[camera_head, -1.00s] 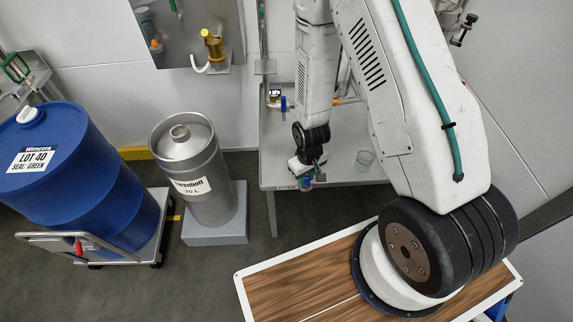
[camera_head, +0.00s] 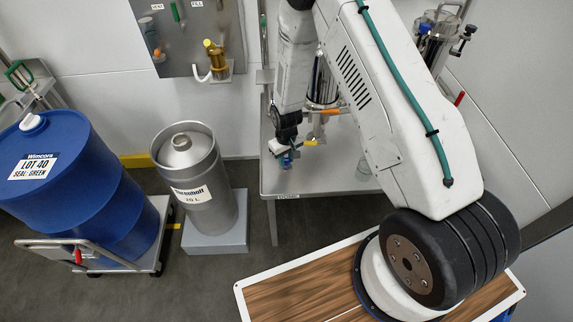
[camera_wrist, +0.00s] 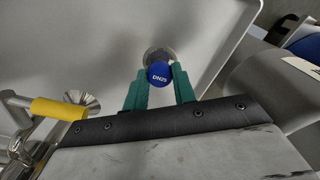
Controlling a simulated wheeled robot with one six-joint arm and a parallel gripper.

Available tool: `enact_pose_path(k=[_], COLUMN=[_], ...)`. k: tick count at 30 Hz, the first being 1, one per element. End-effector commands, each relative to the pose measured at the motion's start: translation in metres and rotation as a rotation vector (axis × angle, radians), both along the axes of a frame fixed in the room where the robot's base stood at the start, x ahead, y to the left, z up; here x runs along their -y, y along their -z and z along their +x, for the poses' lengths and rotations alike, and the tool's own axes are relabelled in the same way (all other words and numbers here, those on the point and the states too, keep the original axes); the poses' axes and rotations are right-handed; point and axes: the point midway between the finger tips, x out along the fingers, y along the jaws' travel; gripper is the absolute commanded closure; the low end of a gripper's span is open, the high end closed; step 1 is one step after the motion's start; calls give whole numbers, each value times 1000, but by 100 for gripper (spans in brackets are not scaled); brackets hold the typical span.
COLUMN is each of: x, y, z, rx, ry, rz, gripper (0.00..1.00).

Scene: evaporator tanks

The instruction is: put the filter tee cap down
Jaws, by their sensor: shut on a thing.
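The filter tee cap is a blue round cap marked DN25 (camera_wrist: 159,73) between the green fingers in the wrist view. My gripper (camera_wrist: 158,88) is shut on it. In the head view my gripper (camera_head: 287,158) hangs over the left front part of the grey metal table (camera_head: 325,183), with a small bit of blue at its tip. A ridged round metal piece (camera_wrist: 158,54) shows just behind the cap; I cannot tell whether it belongs to the cap or lies on the table. The height of the cap above the table is unclear.
A yellow handle (camera_wrist: 57,108) on metal pipework is left of my gripper in the wrist view. A steel keg (camera_head: 193,180) and a blue drum (camera_head: 75,190) stand left of the table.

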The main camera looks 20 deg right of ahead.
Motion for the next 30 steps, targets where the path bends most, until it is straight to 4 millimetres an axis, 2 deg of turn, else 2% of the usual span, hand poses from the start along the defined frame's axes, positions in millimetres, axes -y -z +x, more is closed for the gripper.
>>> enact_pose_path(k=[3, 6, 16, 17, 19, 30], x=[0, 0, 0, 0, 0, 0], y=[23, 33, 36, 37, 36, 31], z=[-4, -3, -3, -3, -3, -3], rx=[-8, -4, -4, -4, -3, -2], ry=[0, 0, 0, 0, 0, 0], rz=[0, 0, 0, 0, 0, 1], gripper=[100, 100, 100, 71, 52, 52])
